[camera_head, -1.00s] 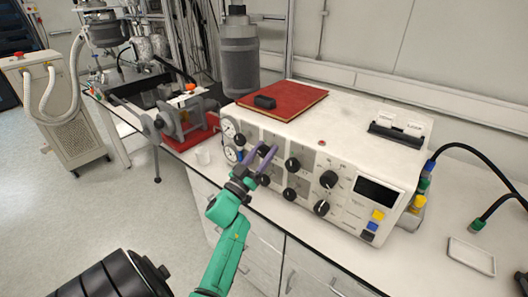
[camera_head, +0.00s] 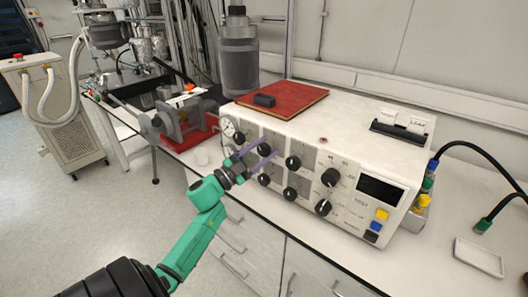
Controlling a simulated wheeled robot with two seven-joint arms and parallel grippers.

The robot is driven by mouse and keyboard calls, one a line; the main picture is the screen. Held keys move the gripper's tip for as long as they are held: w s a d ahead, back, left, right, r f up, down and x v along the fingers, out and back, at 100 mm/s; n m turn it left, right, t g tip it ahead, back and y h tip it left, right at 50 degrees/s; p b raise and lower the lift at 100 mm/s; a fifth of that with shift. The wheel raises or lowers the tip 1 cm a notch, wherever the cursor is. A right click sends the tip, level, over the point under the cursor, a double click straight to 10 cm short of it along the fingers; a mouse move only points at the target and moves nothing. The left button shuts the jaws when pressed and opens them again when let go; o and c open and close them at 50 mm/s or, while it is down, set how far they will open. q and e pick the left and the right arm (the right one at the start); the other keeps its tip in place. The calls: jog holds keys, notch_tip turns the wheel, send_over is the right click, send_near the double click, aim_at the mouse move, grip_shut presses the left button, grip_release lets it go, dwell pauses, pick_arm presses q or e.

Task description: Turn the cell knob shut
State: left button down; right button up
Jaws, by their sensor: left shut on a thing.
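The white control box (camera_head: 352,165) stands on the bench, with several black knobs in two rows on its sloped front. My left gripper (camera_head: 266,149), with purple fingers, reaches the front panel from the lower left. It is shut on a black knob (camera_head: 264,150) in the upper row, one finger on each side. The fingers partly cover this knob and the panel around it. The knob's pointer and any label for it are too small to read. My right gripper is not in view.
Close by are other knobs, including an upper one (camera_head: 293,162) and a lower one (camera_head: 264,180). A pressure gauge (camera_head: 228,126) is at the panel's left end. A red folder (camera_head: 285,100) lies on top. A small white tray (camera_head: 479,258) lies on the bench at right.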

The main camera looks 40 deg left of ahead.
pick_arm(q)
jog(key=m, duration=0.2)
jog(key=m+g+h, duration=0.1)
jog(key=m, duration=0.1)
jog(key=shift+m+g, duration=0.3)
jog(key=m, duration=0.2)
jog(key=m+g, duration=0.1)
jog(key=m, duration=0.1)
jog(key=shift+f+g+h, duration=0.1)
jog(key=shift+g+h, duration=0.2)
jog(key=shift+m, duration=0.4)
jog(key=shift+c, duration=1.3)
grip_release()
